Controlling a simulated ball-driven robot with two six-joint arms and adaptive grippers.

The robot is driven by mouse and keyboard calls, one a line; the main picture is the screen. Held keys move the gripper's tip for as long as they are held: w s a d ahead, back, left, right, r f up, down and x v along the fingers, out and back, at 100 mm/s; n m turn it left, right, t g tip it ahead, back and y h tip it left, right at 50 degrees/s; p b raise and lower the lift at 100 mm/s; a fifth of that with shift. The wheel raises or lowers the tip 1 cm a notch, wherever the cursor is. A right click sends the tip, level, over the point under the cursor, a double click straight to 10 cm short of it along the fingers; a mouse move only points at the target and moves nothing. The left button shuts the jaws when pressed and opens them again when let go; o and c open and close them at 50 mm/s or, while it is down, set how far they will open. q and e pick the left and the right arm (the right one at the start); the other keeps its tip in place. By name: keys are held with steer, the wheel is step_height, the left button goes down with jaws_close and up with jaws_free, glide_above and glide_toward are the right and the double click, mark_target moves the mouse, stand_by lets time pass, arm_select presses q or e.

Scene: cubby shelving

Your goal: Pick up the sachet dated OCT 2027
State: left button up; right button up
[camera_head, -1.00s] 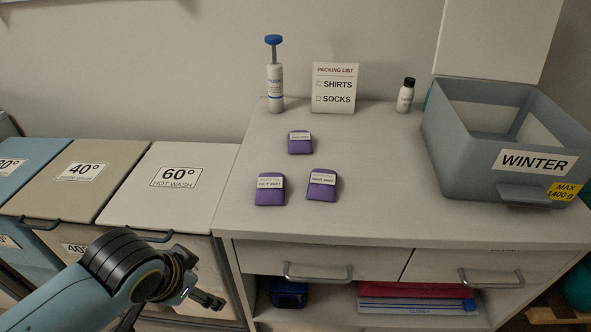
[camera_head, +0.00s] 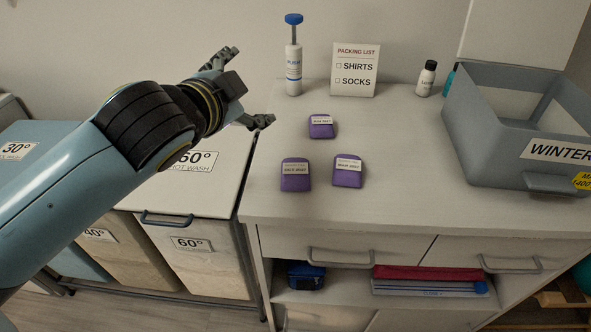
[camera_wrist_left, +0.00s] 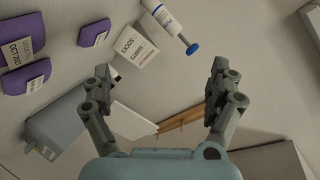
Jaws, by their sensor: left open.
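Three purple sachets with white labels lie apart on the grey cabinet top. The front-left sachet (camera_head: 295,182) appears in the left wrist view (camera_wrist_left: 28,26) with a label that reads OCT 202 and a last digit I cannot make out surely. The front-right sachet (camera_head: 347,179) and the back sachet (camera_head: 320,131) have labels too small to read. My left gripper (camera_head: 246,88) is open and empty, above and left of the sachets near the cabinet's left edge. It also shows open in the left wrist view (camera_wrist_left: 162,72). My right gripper is not in view.
A pump bottle (camera_head: 294,70), packing list card (camera_head: 355,80) and small white bottle (camera_head: 426,79) stand at the back. A grey WINTER bin (camera_head: 483,150) is at the right. Lidded hampers (camera_head: 215,181) stand left. The cabinet top in front of the sachets is clear.

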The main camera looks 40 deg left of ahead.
arm_select(q)
steer(key=w+d+r+m+t+h, duration=0.35)
steer(key=d+r+m+h, duration=0.2)
steer(key=r+m, duration=0.3)
steer(key=w+d+r+m+t+h, duration=0.2)
steer(key=d+r+m+t+h, duration=0.3)
steer(key=r+m, duration=0.35)
steer(key=s+d+f+m+g+h, duration=0.25)
steer(key=d+m+g+h, duration=0.55)
steer(key=m, duration=0.6)
steer(key=m+g+y, duration=1)
steer(key=g, duration=0.1)
glide_toward(295, 168)
steer(key=x, duration=0.3)
steer(key=shift+w, duration=0.2)
steer(key=shift+p+x, duration=0.5)
steer(key=shift+x, duration=2.65)
steer(key=shift+s, duration=0.15)
steer(key=c, duration=1)
